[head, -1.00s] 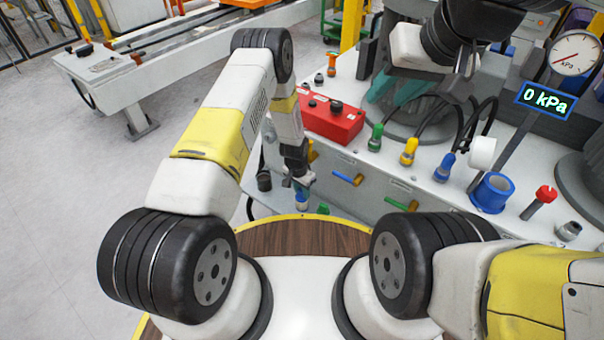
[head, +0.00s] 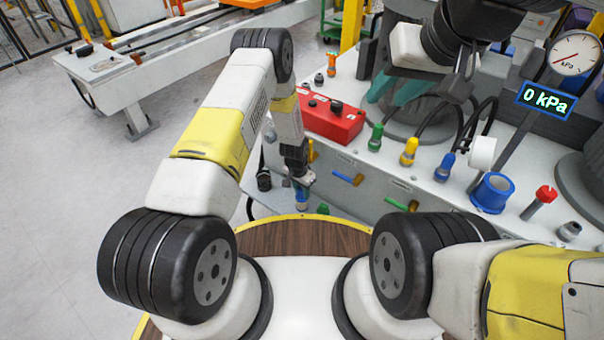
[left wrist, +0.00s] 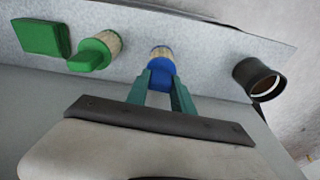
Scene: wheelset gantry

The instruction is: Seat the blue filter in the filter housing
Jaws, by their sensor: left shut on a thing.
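The blue filter (left wrist: 160,65) has a beige body with blue ends, in the left wrist view. My left gripper (left wrist: 160,84) has its teal fingers shut on its near blue end. In the head view the blue filter (head: 302,197) shows small below my left gripper (head: 301,182), in front of the grey cabinet. Whether it touches the cabinet, I cannot tell. A dark round cup (left wrist: 258,78), apparently the filter housing, is open with a brownish inside, to the right of the filter and apart from it. My right gripper (head: 459,84) is above the cabinet top; its fingertips are unclear.
A green-capped beige piece (left wrist: 96,51) and a green block (left wrist: 41,38) are left of the filter. The cabinet top carries a red box (head: 332,122), coloured connectors, hoses, a blue ring (head: 492,191) and a gauge (head: 574,53). Free floor lies at the left.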

